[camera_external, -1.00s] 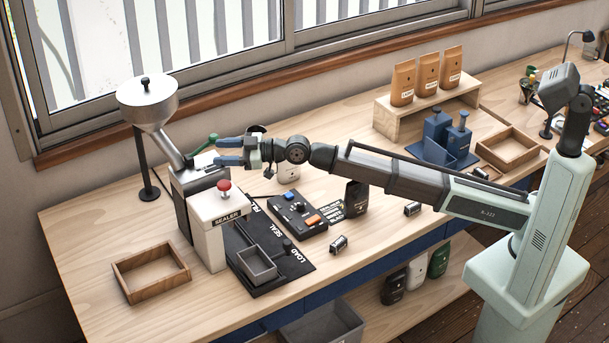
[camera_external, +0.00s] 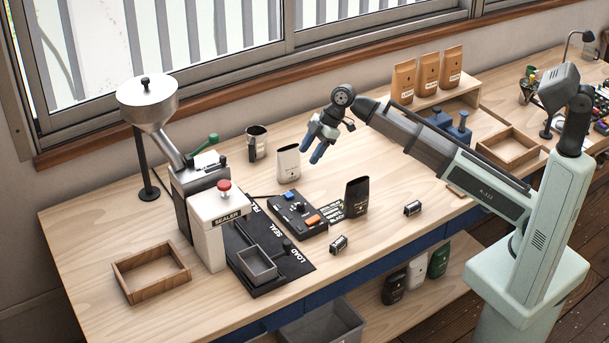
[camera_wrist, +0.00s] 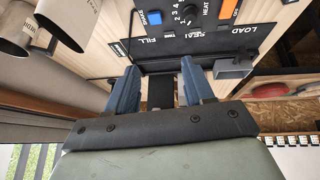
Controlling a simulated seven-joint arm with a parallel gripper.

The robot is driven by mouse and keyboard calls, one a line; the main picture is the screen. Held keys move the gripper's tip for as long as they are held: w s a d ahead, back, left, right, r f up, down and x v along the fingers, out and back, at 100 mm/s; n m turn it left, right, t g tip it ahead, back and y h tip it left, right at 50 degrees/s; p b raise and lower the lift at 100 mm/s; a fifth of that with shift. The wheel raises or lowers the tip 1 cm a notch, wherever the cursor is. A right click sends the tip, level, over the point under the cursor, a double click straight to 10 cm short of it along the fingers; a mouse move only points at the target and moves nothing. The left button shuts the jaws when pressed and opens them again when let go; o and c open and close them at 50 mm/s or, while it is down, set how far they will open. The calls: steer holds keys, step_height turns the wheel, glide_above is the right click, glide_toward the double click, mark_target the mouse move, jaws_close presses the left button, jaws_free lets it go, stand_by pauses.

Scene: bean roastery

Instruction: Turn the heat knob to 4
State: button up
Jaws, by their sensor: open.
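A white pouch (camera_external: 288,163) and a dark cup (camera_external: 256,143) stand behind the panel. A black pouch (camera_external: 356,197) stands to its right. The sealer (camera_external: 219,229) with a red button is at its left, beside the black mat (camera_external: 297,266).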

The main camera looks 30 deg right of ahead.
mark_target(301, 204)
steer(key=shift+g+h, duration=0.7)
steer(key=s+a+f, duration=0.1)
steer(key=a+f, duration=0.1)
steer(key=f, duration=0.2)
steer(key=s+a+f, duration=0.1)
steer(key=a+f, duration=0.1)
steer(key=f, duration=0.3)
steer(key=s+a+f, duration=0.2)
steer(key=f, duration=0.3)
steer(key=shift+s, duration=0.1)
steer(key=shift+c, duration=0.2)
jaws_close()
steer(key=shift+s+m+t, duration=0.15)
steer(key=shift+m+t, duration=0.65)
steer(key=shift+m, duration=1.4)
